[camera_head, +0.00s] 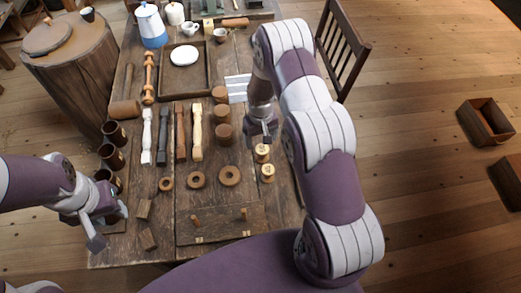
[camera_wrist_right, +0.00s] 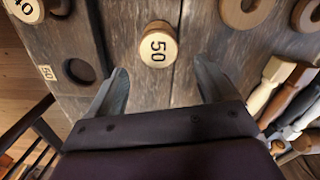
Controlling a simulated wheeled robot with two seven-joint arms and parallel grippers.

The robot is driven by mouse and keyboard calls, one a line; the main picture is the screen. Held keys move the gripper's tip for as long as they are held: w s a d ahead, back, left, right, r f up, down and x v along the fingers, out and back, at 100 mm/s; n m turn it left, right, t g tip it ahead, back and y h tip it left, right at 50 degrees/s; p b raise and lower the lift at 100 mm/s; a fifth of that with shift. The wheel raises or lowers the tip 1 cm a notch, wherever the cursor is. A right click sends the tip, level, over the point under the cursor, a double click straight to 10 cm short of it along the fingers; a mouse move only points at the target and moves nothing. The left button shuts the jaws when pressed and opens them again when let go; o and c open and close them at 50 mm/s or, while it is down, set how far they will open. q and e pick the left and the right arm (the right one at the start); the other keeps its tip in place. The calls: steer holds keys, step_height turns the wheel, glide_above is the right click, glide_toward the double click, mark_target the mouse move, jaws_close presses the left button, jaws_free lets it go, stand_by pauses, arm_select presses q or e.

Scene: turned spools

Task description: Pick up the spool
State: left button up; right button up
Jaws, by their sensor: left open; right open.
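Two light wooden spools stand on the table's right side in the head view. My left gripper (camera_head: 108,222) is open and empty at the table's left edge.
A dark round hole (camera_wrist_right: 78,70) beside a "50" label lies left of the spool in the wrist view. A chair (camera_head: 342,45) is at the back right.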

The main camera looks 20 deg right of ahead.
mark_target(262, 148)
steer(key=shift+s+d+f+p, duration=0.15)
steer(key=shift+s+f+p, duration=0.45)
steer(key=shift+s+f, duration=0.55)
steer(key=f, duration=0.2)
steer(key=w+f+p, duration=0.1)
steer(key=f, duration=0.2)
steer(key=shift+w+a, duration=0.15)
steer(key=shift+a, duration=0.05)
steer(key=shift+r, duration=0.1)
steer(key=shift+s+r, duration=0.1)
steer(key=shift+s, duration=0.15)
steer(key=shift+c, duration=1.2)
steer(key=c, duration=0.5)
arm_select(q)
steer(key=r, duration=0.1)
steer(key=s+r, duration=0.1)
steer(key=shift+s+d+r, duration=0.15)
steer(key=shift+s+r, duration=0.1)
steer(key=shift+r, duration=0.15)
arm_select(e)
steer(key=c, duration=0.4)
